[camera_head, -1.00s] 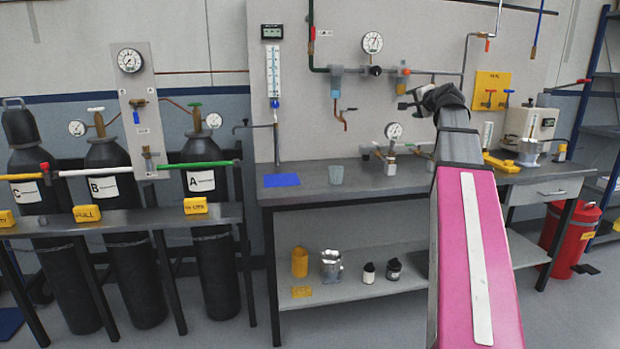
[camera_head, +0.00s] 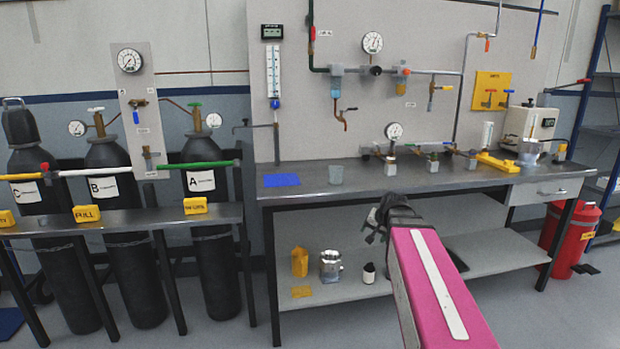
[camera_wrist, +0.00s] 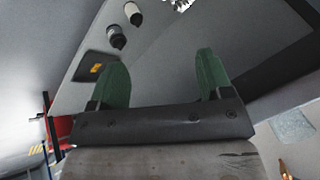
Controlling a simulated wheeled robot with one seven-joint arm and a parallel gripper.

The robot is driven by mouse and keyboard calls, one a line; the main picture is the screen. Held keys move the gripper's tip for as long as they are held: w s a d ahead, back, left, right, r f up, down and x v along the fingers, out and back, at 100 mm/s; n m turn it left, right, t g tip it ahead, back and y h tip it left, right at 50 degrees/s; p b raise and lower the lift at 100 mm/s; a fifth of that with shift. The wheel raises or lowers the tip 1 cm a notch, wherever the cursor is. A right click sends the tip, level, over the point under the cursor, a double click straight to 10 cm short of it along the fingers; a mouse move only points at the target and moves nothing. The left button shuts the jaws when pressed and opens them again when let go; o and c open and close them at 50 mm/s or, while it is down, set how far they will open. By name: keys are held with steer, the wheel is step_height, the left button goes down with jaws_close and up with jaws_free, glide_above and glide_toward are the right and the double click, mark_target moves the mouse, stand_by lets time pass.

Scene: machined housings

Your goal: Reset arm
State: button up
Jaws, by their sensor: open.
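My gripper (camera_head: 374,222) shows at the end of my pink arm in the head view, in front of the workbench and below its top edge. In the wrist view its two green fingers (camera_wrist: 160,80) stand wide apart with nothing between them. The gripper is open and empty. Past the fingers, the wrist view shows a grey surface with two small bottles. My arm hides part of the bench's lower shelf in the head view.
Gas cylinders (camera_head: 212,270) stand left; a red bin (camera_head: 572,240) stands right.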

steer(key=s+a+f+n+g+h, duration=0.1)
steer(key=s+a+f+n+g, duration=0.1)
steer(key=s+f, duration=0.6)
steer(key=s+a+f+n+g+h, duration=0.1)
steer(key=s+a+f+n+g, duration=0.1)
steer(key=s+f, duration=0.6)
steer(key=shift+s+f+n+g, duration=0.3)
steer(key=shift+s+f+g, duration=0.05)
steer(key=shift+f+g, duration=0.6)
steer(key=shift+w, duration=0.1)
stand_by(2.2)
